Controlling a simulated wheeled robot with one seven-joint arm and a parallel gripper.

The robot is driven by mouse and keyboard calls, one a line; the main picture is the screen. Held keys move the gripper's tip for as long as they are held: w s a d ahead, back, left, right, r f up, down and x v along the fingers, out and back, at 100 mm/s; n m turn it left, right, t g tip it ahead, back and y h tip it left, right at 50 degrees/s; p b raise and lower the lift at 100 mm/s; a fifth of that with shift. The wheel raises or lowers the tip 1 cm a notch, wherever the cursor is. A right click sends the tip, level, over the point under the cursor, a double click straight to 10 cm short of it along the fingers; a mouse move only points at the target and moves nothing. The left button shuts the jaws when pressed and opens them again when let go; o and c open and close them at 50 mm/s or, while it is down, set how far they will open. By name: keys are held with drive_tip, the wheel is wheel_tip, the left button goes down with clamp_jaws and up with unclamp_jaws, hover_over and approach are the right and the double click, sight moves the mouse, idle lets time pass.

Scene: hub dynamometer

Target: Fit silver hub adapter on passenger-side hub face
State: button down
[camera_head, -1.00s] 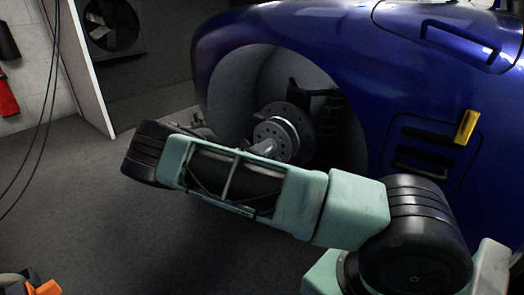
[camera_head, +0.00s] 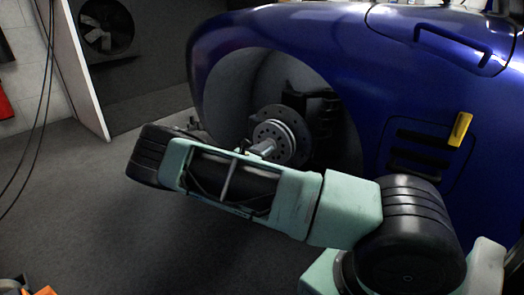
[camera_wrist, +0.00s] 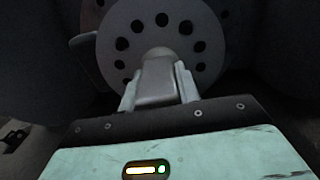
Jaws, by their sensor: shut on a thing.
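The silver hub adapter (camera_head: 273,141) is a round disc with a ring of holes and a stub at its centre. In the wrist view the adapter (camera_wrist: 194,68) fills the upper middle. My gripper (camera_wrist: 158,86) is shut on its stub, one finger on each side. The darker hub face (camera_head: 297,122) is in the wheel well directly behind the adapter. In the wrist view, part of the hub (camera_wrist: 92,14) shows past the adapter's upper left. I cannot tell whether adapter and hub touch. My forearm hides most of the gripper in the head view.
The blue car body (camera_head: 395,75) surrounds the wheel well (camera_head: 232,95) closely. A yellow piece (camera_head: 460,130) is on its side at the right. A wall fan (camera_head: 106,27) is at the back left. The grey floor (camera_head: 90,215) at left is mostly clear.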

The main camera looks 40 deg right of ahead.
drive_tip(key=shift+w+d+r, duration=0.15)
drive_tip(key=shift+d, duration=0.65)
drive_tip(key=c, duration=0.9)
unclamp_jaws()
drive_tip(key=shift+f, duration=0.2)
drive_tip(key=shift+a+r+p, duration=0.1)
drive_tip(key=shift+a+p, duration=0.35)
drive_tip(key=shift+a, duration=0.1)
drive_tip(key=shift+s+a+p, duration=0.4)
drive_tip(key=shift+a+p, duration=0.65)
drive_tip(key=shift+a, duration=1.65)
drive_tip(key=shift+s+a+p, duration=0.45)
drive_tip(key=shift+a+p, duration=0.55)
drive_tip(key=shift+a, duration=1.65)
drive_tip(key=shift+s+a+p, duration=0.4)
drive_tip(key=shift+a+p, duration=0.65)
drive_tip(key=shift+a, duration=1.65)
